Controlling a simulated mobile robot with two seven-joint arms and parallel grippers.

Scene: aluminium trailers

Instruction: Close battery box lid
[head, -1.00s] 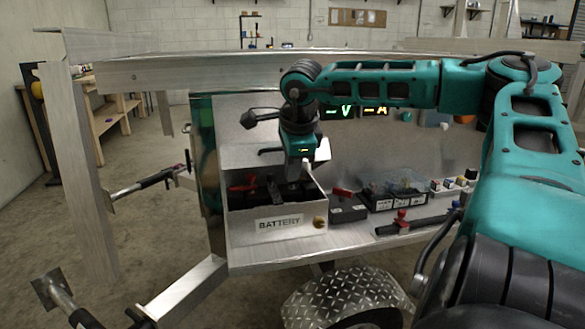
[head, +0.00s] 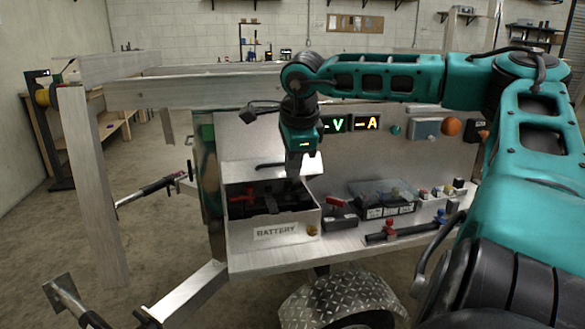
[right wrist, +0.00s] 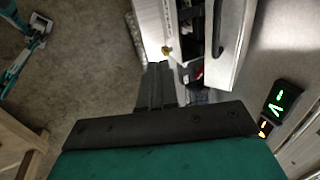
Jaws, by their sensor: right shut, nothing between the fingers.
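The metal battery box (head: 237,238), labelled BATTERY, stands on the trailer's shelf with its top open. Its lid (head: 238,172) is raised at the back, with a black handle (head: 270,166). Inside are a dark battery (head: 285,197) and a red clamp (head: 238,196). My right gripper (head: 293,174) is shut and empty, pointing down above the box's right rear part, in front of the lid. In the right wrist view, the shut fingers (right wrist: 157,85) are left of the lid (right wrist: 238,50) and apart from its handle (right wrist: 220,28). My left gripper is not visible.
A small black box with a red top (head: 340,222), a clear-lidded case (head: 390,208) and a black bar with a red knob (head: 390,235) are right of the battery box. Lit V and A displays (head: 350,123) are on the panel behind. A diamond-plate fender (head: 340,297) is below.

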